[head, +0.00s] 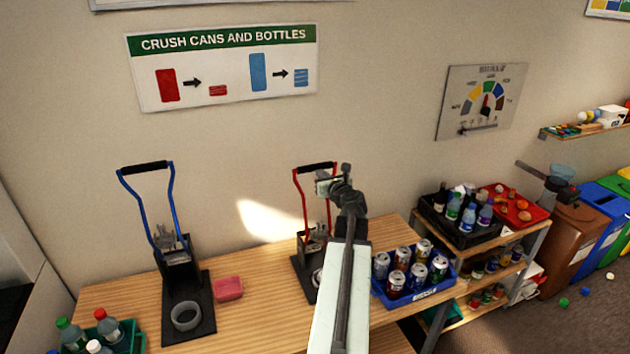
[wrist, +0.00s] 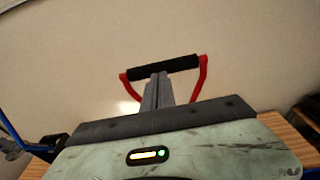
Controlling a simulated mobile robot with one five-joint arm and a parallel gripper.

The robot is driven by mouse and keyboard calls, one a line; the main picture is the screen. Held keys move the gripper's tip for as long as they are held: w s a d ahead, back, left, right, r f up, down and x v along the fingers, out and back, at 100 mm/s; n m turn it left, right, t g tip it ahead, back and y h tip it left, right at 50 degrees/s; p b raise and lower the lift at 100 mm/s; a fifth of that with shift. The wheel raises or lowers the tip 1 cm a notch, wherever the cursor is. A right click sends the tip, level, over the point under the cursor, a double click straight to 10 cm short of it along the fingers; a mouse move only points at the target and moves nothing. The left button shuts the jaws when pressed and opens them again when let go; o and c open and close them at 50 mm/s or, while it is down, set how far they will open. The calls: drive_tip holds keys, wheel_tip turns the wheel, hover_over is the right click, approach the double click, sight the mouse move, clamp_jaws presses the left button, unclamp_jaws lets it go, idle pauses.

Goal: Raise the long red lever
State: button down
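The long red lever (head: 300,206) stands upright on a black can crusher on the wooden bench, with a black grip bar (head: 316,168) across its top. In the wrist view the black grip bar (wrist: 166,66) and its red side arms (wrist: 202,77) show just ahead of my gripper (wrist: 156,76). The grey fingers overlap the bar's lower edge near its middle; I cannot tell whether they touch or hold it. In the head view my gripper (head: 328,186) is just below the bar, and my arm hides the lever's right side and part of the crusher.
A blue-levered crusher (head: 178,262) stands to the left, with a pink block (head: 229,288) between the crushers. A blue crate (head: 451,282) of cans is close at right. A bottle crate (head: 142,342) stands at front left. The wall rises behind the bench.

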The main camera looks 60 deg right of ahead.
sight(316, 167)
drive_tip(key=x, duration=0.2)
drive_tip(key=shift+w+d, duration=0.2)
drive_tip(key=shift+w, duration=0.05)
drive_tip(key=shift+w+d+r, duration=0.15)
drive_tip(key=shift+w+d, duration=0.7)
drive_tip(key=shift+w, duration=0.25)
drive_tip(key=shift+s+r, duration=0.15)
drive_tip(key=shift+r, duration=0.05)
drive_tip(key=shift+a, duration=0.1)
